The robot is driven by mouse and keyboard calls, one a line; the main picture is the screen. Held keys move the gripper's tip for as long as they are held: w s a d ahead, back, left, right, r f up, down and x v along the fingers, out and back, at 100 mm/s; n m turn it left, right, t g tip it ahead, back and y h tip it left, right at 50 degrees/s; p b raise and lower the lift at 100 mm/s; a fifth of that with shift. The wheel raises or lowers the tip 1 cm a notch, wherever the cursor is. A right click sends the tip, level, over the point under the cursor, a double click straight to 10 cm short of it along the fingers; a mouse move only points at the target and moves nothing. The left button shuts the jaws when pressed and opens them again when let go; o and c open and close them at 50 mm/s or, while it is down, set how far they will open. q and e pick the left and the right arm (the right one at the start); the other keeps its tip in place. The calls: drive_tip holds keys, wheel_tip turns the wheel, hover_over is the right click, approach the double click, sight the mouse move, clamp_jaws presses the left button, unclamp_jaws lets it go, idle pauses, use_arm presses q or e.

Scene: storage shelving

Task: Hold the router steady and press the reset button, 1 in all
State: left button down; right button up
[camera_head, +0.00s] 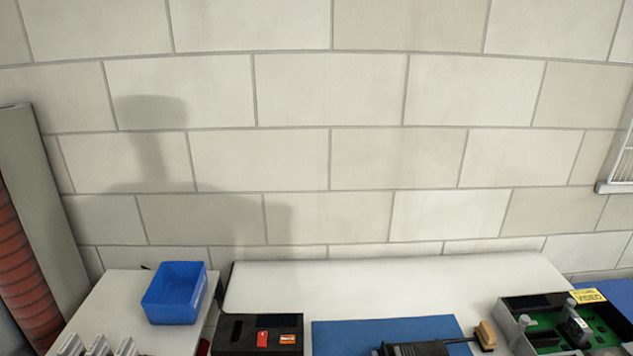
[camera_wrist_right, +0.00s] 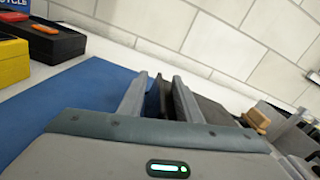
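A black ridged object (camera_head: 420,348), probably the router, lies over the blue mat at the bottom edge of the head view, where most of it is cut off. In the right wrist view my right gripper (camera_wrist_right: 160,90) has its two grey fingers apart. A dark body (camera_wrist_right: 213,112) shows between the fingers and to the right of them, probably the same object. I see no clear grip on it. The reset button does not show in either view. My left gripper is not in view.
A blue bin (camera_head: 174,293) stands at the left. A black box (camera_head: 258,335) with red and orange items is left of the blue mat (camera_head: 335,338). A tan block (camera_head: 486,335) and a black tray with a green board (camera_head: 545,326) are at the right. The white tabletop behind is clear.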

drive_tip(key=s, duration=0.9)
drive_tip(key=shift+s+d, duration=0.1)
drive_tip(key=shift+f, duration=0.1)
